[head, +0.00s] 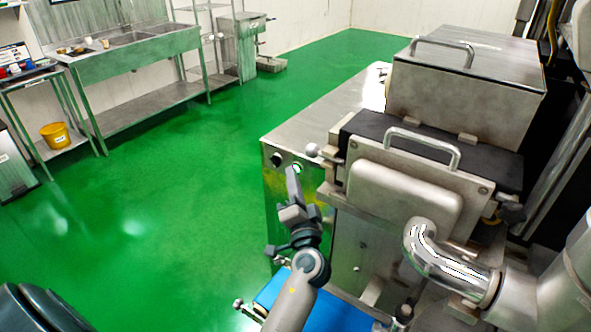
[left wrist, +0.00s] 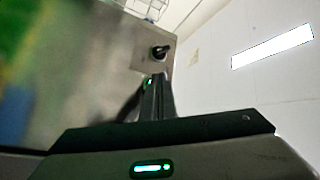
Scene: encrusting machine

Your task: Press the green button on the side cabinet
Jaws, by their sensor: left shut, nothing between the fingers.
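The green button (head: 298,168) glows on the upper front of the steel side cabinet (head: 312,122), to the right of a black knob (head: 276,159). My left gripper (head: 292,171) is shut and empty, its fingertips at the button's lower left and partly covering it. In the left wrist view the shut fingers (left wrist: 158,80) point at the cabinet face (left wrist: 110,60), with a small green glow beside their tips and the black knob (left wrist: 160,52) beyond. I cannot tell whether the tips touch the button. My right gripper is not in view.
The encrusting machine (head: 405,195), with handles and a metal pipe (head: 450,270), stands close to the right of my left arm. A blue surface (head: 300,298) lies below it. Open green floor (head: 170,200) is to the left, with a steel sink table (head: 135,62) behind.

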